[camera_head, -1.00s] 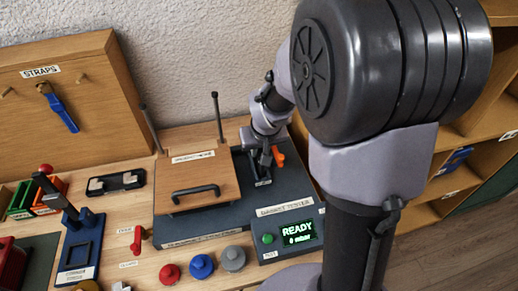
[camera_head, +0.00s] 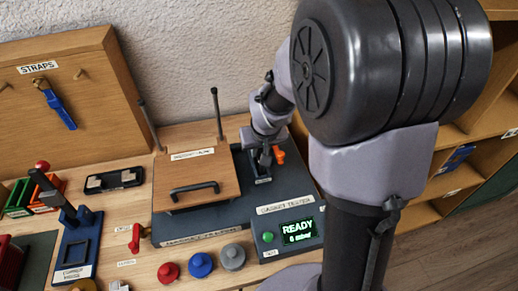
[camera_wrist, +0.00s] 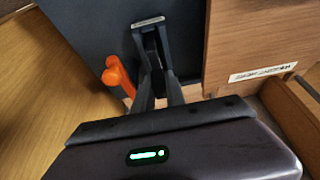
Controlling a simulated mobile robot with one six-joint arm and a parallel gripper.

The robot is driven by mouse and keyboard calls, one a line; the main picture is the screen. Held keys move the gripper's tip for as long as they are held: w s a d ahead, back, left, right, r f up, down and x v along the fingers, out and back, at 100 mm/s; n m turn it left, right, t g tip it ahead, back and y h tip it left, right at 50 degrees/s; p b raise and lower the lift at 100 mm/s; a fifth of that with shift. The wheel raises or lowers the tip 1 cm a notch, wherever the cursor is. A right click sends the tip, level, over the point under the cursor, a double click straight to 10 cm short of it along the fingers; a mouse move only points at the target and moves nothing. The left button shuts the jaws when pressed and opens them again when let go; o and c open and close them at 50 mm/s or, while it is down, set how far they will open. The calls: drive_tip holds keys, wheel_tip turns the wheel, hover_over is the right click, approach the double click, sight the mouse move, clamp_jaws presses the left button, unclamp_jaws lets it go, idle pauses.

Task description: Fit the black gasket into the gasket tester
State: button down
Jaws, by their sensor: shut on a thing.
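The gasket tester (camera_head: 182,227) is a dark grey base with a green-lit panel (camera_head: 299,230) reading READY. A wooden lid-like board with a black handle (camera_head: 194,189) covers its left part. My gripper (camera_head: 265,160) is low over the tester's right part, beside an orange lever (camera_head: 279,155). In the wrist view my gripper (camera_wrist: 151,45) is shut on a small dark thing just by a pale label, with the orange lever (camera_wrist: 117,76) to its left. The black gasket cannot be made out apart from the dark fingers and base.
Red, blue and grey knobs (camera_head: 201,264) stand in front of the tester. A blue fixture (camera_head: 75,230) and a black tray (camera_head: 114,180) lie left. Two upright rods rise behind the wooden board. The strap board (camera_head: 70,100) stands at the back left. Shelves are at right.

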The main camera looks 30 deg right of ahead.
drive_tip(key=shift+f+b, duration=0.3)
drive_tip(key=shift+f, duration=0.1)
drive_tip(key=c, duration=1.3)
unclamp_jaws()
drive_tip(key=shift+o, duration=0.5)
drive_tip(key=shift+o, duration=0.7)
wheel_tip(320, 180, up, 8)
drive_tip(key=p, duration=0.6)
drive_tip(key=shift+f, duration=0.2)
